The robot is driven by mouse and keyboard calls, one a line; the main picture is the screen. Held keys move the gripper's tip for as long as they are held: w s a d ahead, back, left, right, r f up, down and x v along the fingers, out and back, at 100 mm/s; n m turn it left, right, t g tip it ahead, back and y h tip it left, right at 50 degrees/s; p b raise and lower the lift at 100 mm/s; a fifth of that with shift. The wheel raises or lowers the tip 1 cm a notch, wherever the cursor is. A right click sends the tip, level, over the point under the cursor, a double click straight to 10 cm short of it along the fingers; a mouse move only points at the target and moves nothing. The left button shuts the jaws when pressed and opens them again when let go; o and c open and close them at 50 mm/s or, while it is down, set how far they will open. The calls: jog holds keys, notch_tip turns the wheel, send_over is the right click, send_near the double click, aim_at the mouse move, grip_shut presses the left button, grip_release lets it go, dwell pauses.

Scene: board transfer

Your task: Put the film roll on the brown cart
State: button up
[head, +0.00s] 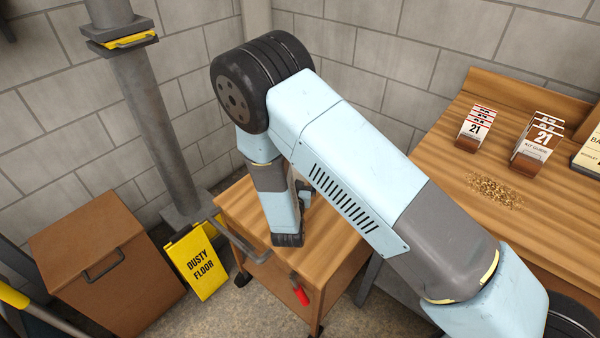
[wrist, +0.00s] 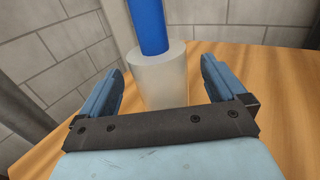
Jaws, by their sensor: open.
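The film roll (wrist: 158,82) stands upright on a wooden top in the wrist view. It is a pale, translucent cylinder with a blue core (wrist: 150,25) rising out of it. My gripper (wrist: 162,65) is open, with one finger on each side of the roll. A gap shows on both sides, and neither finger is seen touching it. The brown cart (head: 336,250) with a wooden top is in the middle of the head view, under my arm. My arm hides the roll in the head view, and the fingers cannot be made out there.
A wooden bench (head: 440,165) with calendar-like cards (head: 475,125) and a patch of small brassy bits (head: 495,190) is at the right. A brown box (head: 105,255), a yellow dusty-floor sign (head: 197,262) and a grey column (head: 150,120) are at the left. Block walls close the back.

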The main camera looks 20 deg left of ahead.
jog(key=s+d, duration=0.1)
jog(key=s, duration=0.8)
jog(key=shift+d, duration=0.35)
jog(key=w+d+r+m+g+h, duration=0.1)
jog(key=w+d+r+m+h, duration=0.35)
jog(key=d+r, duration=0.25)
jog(key=w+d+r+m+h, duration=0.4)
jog(key=d+r+m+h, duration=0.1)
jog(key=d+r+h, duration=0.15)
jog(key=d+r+m+g+h, duration=0.2)
jog(key=d+r+m+g, duration=0.35)
jog(key=d, duration=0.35)
jog(key=d+r+m+g+h, duration=0.2)
jog(key=d+r+m+g, duration=0.3)
jog(key=d, duration=0.3)
jog(key=s+d+r+m+g+y, duration=0.45)
jog(key=s+d+r+m, duration=0.45)
jog(key=d, duration=0.3)
jog(key=s+d+r+m+t+y, duration=0.1)
jog(key=s+r+m+t+y, duration=0.3)
jog(key=s+r+m+y, duration=0.3)
jog(key=s+r+m, duration=0.1)
jog(key=s+m, duration=0.1)
jog(key=s, duration=0.2)
jog(key=shift+s+r, duration=0.25)
jog(key=shift+s, duration=0.05)
